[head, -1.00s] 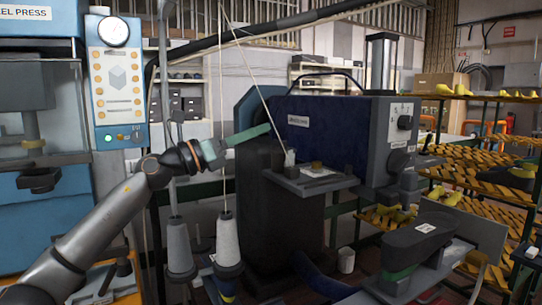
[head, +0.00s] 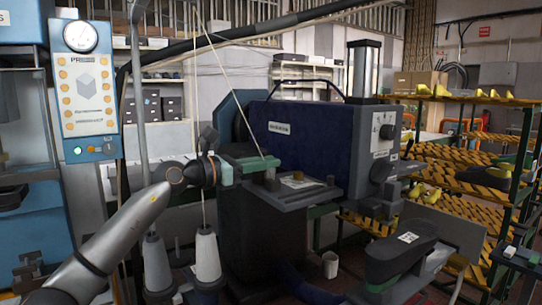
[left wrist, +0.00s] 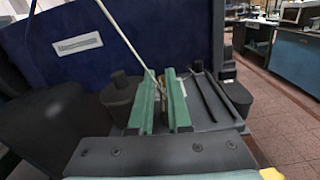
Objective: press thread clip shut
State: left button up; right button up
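My left gripper (head: 268,162) is at the front of the blue machine, low over its grey shelf. Its two green fingers show in the left wrist view (left wrist: 160,104), apart with a narrow gap. A pale thread (left wrist: 128,42) runs down from above to the fingers. A small tan piece shows in the gap; I cannot tell whether it is touched. A grey block (head: 271,180) stands on the shelf just under the fingertips in the head view. I cannot clearly make out which small part is the thread clip. My right gripper is not in view.
The blue machine (head: 310,133) rises directly behind the fingers. Its shelf (head: 300,197) carries a tan disc (head: 297,177). Thread cones (head: 207,257) stand below my left arm. A dark padded fixture (head: 400,250) stands at the lower right. Yellow-striped racks (head: 465,175) fill the right.

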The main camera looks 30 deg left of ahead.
pick_arm(q)
jog(key=shift+x, duration=0.75)
jog(key=shift+c, duration=0.4)
grip_shut()
dwell(0.5)
